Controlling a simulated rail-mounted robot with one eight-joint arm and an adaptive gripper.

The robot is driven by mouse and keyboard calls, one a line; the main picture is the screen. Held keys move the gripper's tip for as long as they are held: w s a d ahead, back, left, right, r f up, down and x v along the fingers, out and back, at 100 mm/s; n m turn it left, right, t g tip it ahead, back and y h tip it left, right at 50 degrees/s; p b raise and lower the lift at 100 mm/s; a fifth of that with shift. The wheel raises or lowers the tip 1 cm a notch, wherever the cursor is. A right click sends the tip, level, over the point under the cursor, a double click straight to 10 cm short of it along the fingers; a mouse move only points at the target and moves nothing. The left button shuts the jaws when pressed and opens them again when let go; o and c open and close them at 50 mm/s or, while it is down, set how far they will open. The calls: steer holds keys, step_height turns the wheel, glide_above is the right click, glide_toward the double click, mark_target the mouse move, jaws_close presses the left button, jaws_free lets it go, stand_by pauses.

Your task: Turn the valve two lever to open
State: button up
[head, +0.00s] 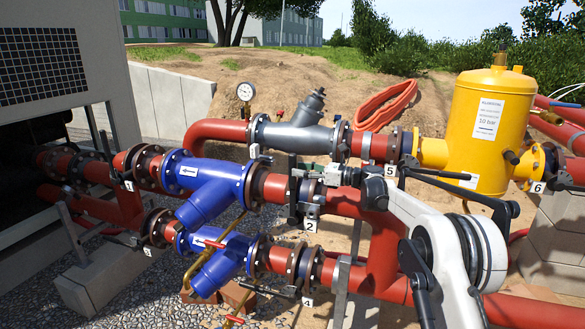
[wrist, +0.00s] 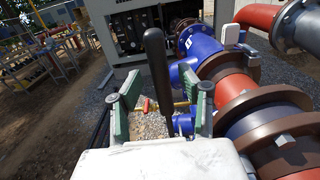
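Valve two, marked by a white tag "2" (head: 310,226), sits on the red pipe just right of the upper blue strainer in the head view. My gripper (head: 333,174) is just above and right of this valve. In the wrist view my gripper (wrist: 162,112) is open, with green-padded fingers apart. A black lever (wrist: 155,65) stands upright between the fingers, with a gap visible on both sides. It appears to be valve two's lever. In the head view the lever is hard to make out, as my gripper and wrist crowd it.
The blue strainer (head: 205,180) is left of the valve. A grey strainer (head: 295,135) and the black lever of valve 5 (head: 440,173) are close by. A yellow tank (head: 490,120) stands at right. Red pipes run below my arm.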

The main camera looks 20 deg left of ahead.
mark_target(292, 186)
steer(key=shift+a, duration=1.65)
jaws_close()
